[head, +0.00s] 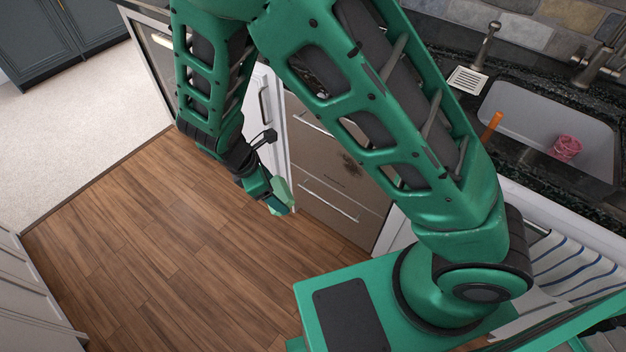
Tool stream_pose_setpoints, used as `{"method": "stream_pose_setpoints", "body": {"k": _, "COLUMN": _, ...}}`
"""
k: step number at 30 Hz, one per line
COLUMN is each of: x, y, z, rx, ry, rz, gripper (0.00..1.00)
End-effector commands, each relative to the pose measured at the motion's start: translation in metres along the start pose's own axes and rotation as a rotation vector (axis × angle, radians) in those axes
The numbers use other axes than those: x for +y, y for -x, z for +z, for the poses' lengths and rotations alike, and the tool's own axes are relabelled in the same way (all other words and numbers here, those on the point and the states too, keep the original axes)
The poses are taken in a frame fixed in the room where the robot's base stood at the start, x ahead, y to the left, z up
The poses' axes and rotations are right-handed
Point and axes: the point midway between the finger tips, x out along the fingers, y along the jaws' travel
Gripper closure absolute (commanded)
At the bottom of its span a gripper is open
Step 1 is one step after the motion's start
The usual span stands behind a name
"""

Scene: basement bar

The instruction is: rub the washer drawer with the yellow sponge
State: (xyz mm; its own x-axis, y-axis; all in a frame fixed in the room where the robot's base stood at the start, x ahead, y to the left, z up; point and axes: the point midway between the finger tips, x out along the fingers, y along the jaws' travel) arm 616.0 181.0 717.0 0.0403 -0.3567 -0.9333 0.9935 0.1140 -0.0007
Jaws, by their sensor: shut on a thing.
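The washer (318,155) has a brownish metal front with two drawers, each with a bar handle, below the counter. A dark smudge (352,163) marks the upper drawer front, partly hidden by my arm. My gripper (279,196) hangs low in front of the washer's left side, left of the smudge and apart from it as far as I can tell. It is shut on the yellow sponge (284,190), which shows only as a small pale yellow-green piece at the fingers. The rest of the sponge is hidden.
A sink (590,115) at the right holds a pink object (567,148), and an orange stick (491,126) stands near its edge. A striped towel (572,268) hangs at lower right. White cabinets (268,95) stand left of the washer. The wooden floor (150,235) is clear.

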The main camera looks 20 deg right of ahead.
Motion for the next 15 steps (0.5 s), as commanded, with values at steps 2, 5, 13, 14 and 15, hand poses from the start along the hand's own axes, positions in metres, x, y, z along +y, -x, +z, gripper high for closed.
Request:
{"method": "stream_pose_setpoints", "body": {"k": 2, "x": -0.004, "y": -0.025, "z": -0.001, "rx": -0.073, "ry": 0.000, "rz": -0.004, "gripper": 0.48}}
{"method": "stream_pose_setpoints", "body": {"k": 5, "x": -0.007, "y": -0.051, "z": 0.002, "rx": -0.157, "ry": 0.000, "rz": -0.003, "gripper": 0.48}}
{"method": "stream_pose_setpoints", "body": {"k": 13, "x": -0.010, "y": -0.113, "z": 0.020, "rx": -0.392, "ry": 0.033, "rz": 0.018, "gripper": 0.48}}
{"method": "stream_pose_setpoints", "body": {"k": 14, "x": -0.010, "y": -0.120, "z": 0.023, "rx": -0.418, "ry": 0.040, "rz": 0.023, "gripper": 0.48}}
{"method": "stream_pose_setpoints", "body": {"k": 15, "x": -0.009, "y": -0.127, "z": 0.027, "rx": -0.454, "ry": 0.051, "rz": 0.031, "gripper": 0.48}}
